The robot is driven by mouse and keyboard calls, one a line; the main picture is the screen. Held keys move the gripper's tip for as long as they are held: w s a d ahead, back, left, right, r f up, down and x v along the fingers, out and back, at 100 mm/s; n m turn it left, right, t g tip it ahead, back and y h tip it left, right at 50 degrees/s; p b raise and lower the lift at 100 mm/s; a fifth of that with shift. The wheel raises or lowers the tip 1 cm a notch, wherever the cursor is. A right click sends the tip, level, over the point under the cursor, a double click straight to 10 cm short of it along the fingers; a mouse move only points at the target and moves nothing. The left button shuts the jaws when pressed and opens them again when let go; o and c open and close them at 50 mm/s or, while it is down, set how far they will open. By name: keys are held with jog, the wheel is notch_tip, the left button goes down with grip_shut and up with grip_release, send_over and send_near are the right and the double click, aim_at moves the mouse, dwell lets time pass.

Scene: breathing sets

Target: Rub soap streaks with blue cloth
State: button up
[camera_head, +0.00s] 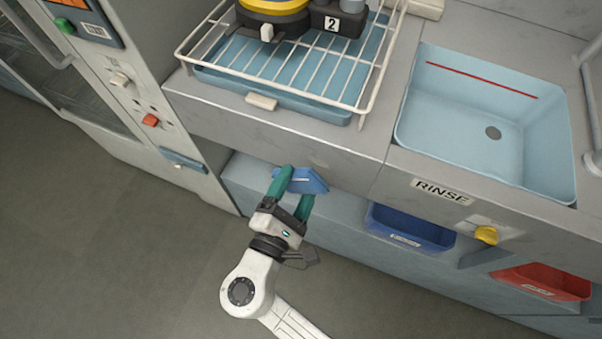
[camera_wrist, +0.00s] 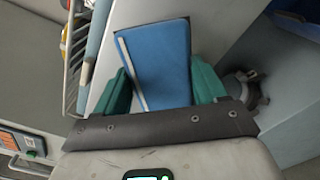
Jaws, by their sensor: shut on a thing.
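My gripper (camera_head: 292,192) has green fingers and is shut on a folded blue cloth (camera_head: 309,180). It holds the cloth in front of the grey counter's front edge (camera_head: 290,135), above the lower ledge. The wrist view also shows the flat blue cloth (camera_wrist: 160,60), with a pale stripe along its left side, between the fingers of my gripper (camera_wrist: 160,92). I cannot make out any soap streaks in either view. Whether the cloth touches the counter front is unclear.
A white wire rack over a blue tray (camera_head: 330,114) bears yellow and black gear (camera_head: 275,12) marked 2. The light-blue rinse sink (camera_head: 460,120) is at right. A blue bin (camera_head: 408,229) and a red bin (camera_head: 545,281) sit below. A cabinet with knobs (camera_head: 150,120) stands left. Open floor lies lower left.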

jog(key=shift+v, duration=0.9)
jog(key=shift+p+v, duration=0.4)
jog(key=shift+v, duration=1.15)
jog(key=shift+w, duration=0.1)
jog(key=shift+x, duration=3.4)
jog(key=shift+b+x, duration=0.3)
jog(key=shift+x, duration=0.7)
jog(key=shift+d, duration=0.15)
